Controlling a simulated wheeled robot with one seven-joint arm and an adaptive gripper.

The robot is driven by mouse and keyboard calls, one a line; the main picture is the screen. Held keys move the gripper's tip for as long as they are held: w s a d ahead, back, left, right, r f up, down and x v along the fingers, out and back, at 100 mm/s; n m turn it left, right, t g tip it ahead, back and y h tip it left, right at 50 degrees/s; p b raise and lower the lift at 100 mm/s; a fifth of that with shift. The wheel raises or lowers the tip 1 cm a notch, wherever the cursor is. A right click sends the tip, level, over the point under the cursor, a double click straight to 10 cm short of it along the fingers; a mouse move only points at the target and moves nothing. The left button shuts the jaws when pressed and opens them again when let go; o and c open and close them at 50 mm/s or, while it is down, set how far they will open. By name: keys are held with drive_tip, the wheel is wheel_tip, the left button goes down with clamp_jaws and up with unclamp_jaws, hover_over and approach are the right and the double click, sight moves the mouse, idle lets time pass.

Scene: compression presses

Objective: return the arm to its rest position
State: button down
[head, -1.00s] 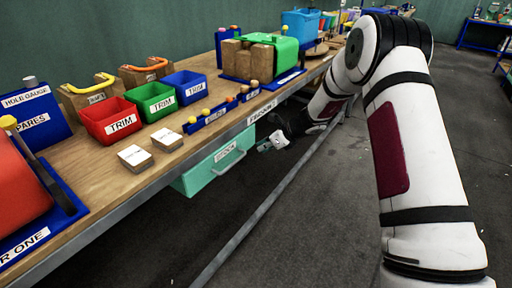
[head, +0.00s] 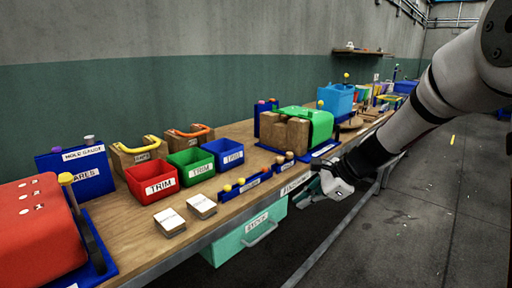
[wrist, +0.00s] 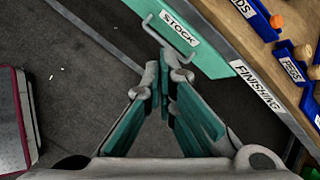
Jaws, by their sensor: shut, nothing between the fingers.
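My gripper (head: 312,192) hangs at the front edge of the wooden workbench (head: 232,208), to the right of the teal STOCK drawer (head: 228,246). In the wrist view its teal-padded fingers (wrist: 166,62) converge at the tips, with nothing between them. The drawer's front and handle also show in the wrist view (wrist: 218,62), just beyond the fingertips; I cannot tell the exact gap. My white arm reaches down from the upper right of the head view.
Red, green and blue bins (head: 152,188) stand on the bench, with two card stacks (head: 170,222) in front. A red press (head: 38,232) is at near left, a green one (head: 318,122) farther right. Open floor (head: 430,225) lies right of the bench.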

drive_tip(key=s+r+n+g+h, duration=0.1)
drive_tip(key=s+r+n, duration=0.25)
drive_tip(key=s, duration=0.35)
drive_tip(key=s+a+r+n+g+h, duration=0.15)
drive_tip(key=s+n, duration=0.25)
drive_tip(key=s, duration=0.4)
drive_tip(key=s+r+n, duration=0.3)
drive_tip(key=s+n, duration=0.1)
drive_tip(key=s, duration=0.3)
drive_tip(key=s+d+f+n+h, duration=0.1)
drive_tip(key=s+d+n+h, duration=0.2)
drive_tip(key=s, duration=0.6)
drive_tip(key=s+d+f+n+h, duration=0.1)
drive_tip(key=s+d+n, duration=0.3)
drive_tip(key=s, duration=0.5)
wheel_tip(320, 180, up, 14)
drive_tip(key=t+p, duration=0.2)
drive_tip(key=p, duration=1)
drive_tip(key=shift+w+r, duration=0.15)
drive_tip(key=shift+r, duration=0.1)
drive_tip(key=shift+a, duration=0.1)
